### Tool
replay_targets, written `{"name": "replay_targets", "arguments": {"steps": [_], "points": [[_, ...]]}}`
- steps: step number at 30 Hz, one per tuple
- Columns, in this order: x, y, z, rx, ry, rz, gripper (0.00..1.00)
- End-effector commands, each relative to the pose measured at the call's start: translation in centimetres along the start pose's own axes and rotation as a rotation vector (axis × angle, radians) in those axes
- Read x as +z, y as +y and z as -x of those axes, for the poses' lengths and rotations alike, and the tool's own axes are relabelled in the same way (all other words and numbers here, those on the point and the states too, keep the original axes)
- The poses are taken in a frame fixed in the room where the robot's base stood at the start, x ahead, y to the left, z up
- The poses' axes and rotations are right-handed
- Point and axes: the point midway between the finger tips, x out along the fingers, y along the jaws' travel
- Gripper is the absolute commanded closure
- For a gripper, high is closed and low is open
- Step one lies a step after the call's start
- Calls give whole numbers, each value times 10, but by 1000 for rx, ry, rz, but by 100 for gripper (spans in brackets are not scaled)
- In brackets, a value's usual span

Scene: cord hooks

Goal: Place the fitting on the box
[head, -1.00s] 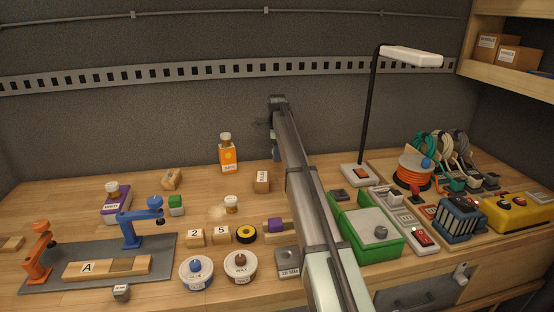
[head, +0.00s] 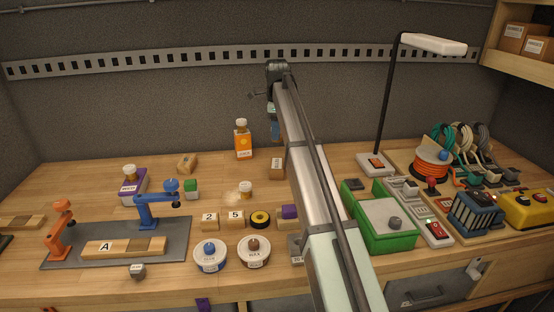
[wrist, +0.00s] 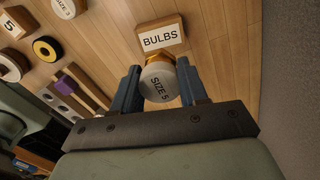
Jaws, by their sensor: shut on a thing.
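The fitting (wrist: 160,84) has a round pale face marked SIZE 5 and a brass-coloured part behind it. My gripper (wrist: 158,69) is shut on it, with one blue finger at each side. In the head view my gripper (head: 275,131) hangs near the back wall, above and behind a small cardboard box (head: 277,163). The fitting is hard to make out there behind my arm. In the wrist view a box labelled BULBS (wrist: 160,36) lies just beyond the fitting. The fitting appears apart from it, but the height gap cannot be told.
A second fitting (head: 245,188), an orange bottle (head: 243,141), numbered blocks and a tape roll (head: 260,218) stand left of my arm. A green case (head: 385,225) and a lamp (head: 376,165) stand to the right. Bare wood lies left of the box.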

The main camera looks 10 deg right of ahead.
Motion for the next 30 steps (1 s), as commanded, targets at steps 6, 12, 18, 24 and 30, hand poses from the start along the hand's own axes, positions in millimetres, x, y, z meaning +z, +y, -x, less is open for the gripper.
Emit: {"name": "replay_targets", "arguments": {"steps": [6, 12, 18, 24, 30], "points": [[0, 1, -34, 2, 1, 0, 90], [0, 0, -56, 1, 0, 0, 90], [0, 0, -73, 0, 0, 0, 90], [0, 0, -93, 0, 0, 0, 90], [0, -1, -93, -1, 0, 0, 90]]}}
